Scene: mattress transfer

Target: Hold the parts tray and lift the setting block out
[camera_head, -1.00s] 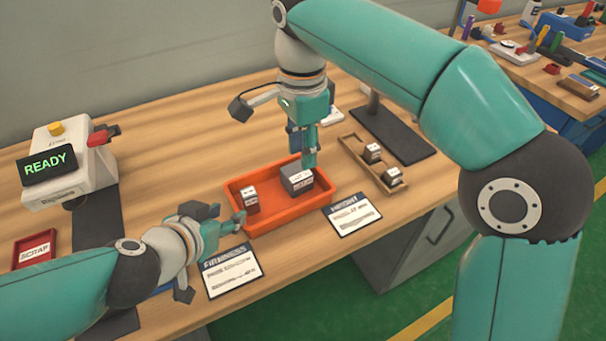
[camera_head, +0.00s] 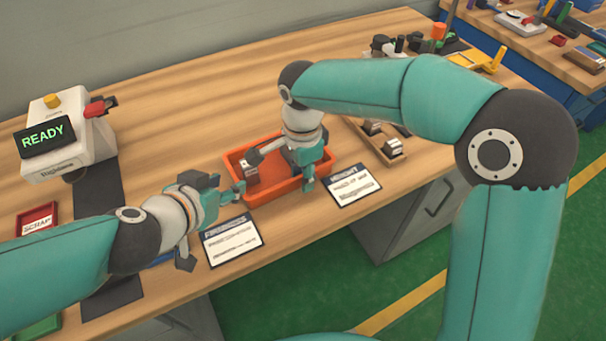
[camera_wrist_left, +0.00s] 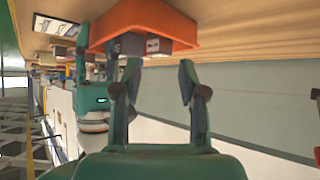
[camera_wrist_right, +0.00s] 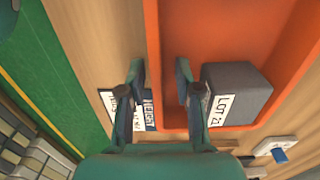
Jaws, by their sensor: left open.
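The orange parts tray (camera_head: 262,197) lies on the wooden bench. A small dark block with a white label (camera_head: 251,173) stands in its left part. A larger grey block labelled LOT 21 (camera_wrist_right: 236,92) shows in the right wrist view; my right gripper mostly hides it in the head view. My left gripper (camera_head: 228,187) is open at the tray's left end; its fingers (camera_wrist_left: 159,78) hold nothing. My right gripper (camera_head: 308,178) is low at the tray's near right side. Its fingers (camera_wrist_right: 160,80) are apart, one on each side of the tray wall, with the grey block beside them.
Two cards, FIRMNESS (camera_head: 232,240) and HEIGHT (camera_head: 352,185), lie along the front edge. A wooden holder (camera_head: 408,158) with small blocks is right of the tray. The READY device (camera_head: 70,140) and red SCRAP tray (camera_head: 37,220) are left. Bench behind the tray is clear.

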